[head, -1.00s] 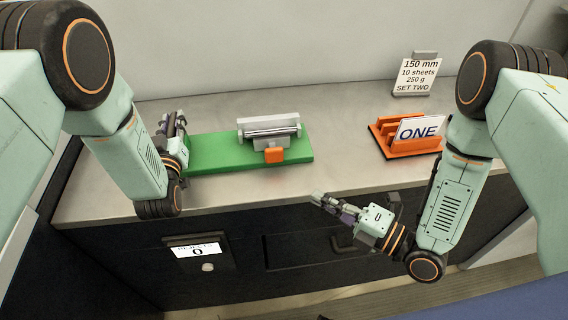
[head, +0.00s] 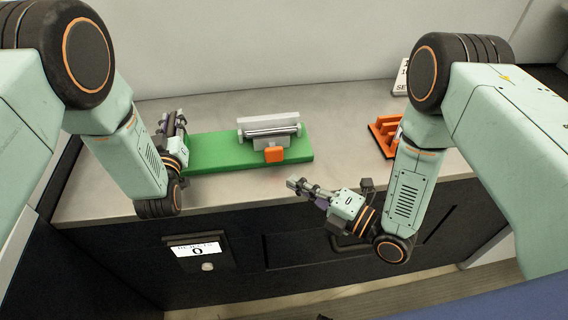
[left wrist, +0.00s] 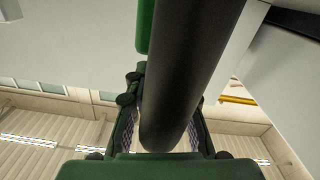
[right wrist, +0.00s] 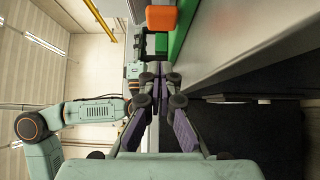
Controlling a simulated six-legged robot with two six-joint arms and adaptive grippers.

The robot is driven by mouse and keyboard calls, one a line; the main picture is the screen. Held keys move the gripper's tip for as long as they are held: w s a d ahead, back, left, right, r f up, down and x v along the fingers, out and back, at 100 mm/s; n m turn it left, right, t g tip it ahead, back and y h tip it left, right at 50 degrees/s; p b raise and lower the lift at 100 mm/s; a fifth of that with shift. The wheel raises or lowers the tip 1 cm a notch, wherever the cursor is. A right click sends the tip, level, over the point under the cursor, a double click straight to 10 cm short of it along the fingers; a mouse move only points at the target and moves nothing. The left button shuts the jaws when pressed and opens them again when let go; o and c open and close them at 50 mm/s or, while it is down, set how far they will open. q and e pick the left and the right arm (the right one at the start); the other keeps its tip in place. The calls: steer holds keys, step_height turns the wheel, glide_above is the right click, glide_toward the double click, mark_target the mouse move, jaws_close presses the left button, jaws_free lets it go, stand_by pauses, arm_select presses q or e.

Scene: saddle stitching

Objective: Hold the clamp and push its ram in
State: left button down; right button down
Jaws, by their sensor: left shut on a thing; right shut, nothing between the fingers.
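The clamp has a long green base (head: 220,152) on the table, a pale upright jaw with a metal bar (head: 268,125), and an orange block, its ram (head: 274,155), on the front. My left gripper (head: 175,125) is at the base's left end. In the left wrist view it is shut on a thick dark rod (left wrist: 190,60), the clamp's handle. My right gripper (head: 292,184) is shut and empty, in front of the table edge, below and slightly right of the ram, apart from it. In the right wrist view the orange ram (right wrist: 162,18) is beyond the fingertips (right wrist: 154,78).
An orange rack (head: 383,138) stands at the right of the table, partly hidden by my right arm. A sign (head: 401,78) behind it is mostly hidden too. A drawer front with a counter label (head: 196,250) is below the table edge.

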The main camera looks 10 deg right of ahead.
mark_target(270, 157)
steer(key=x, duration=0.3)
steer(key=shift+a, duration=0.15)
steer(key=w, duration=0.2)
steer(key=shift+w, duration=1.1)
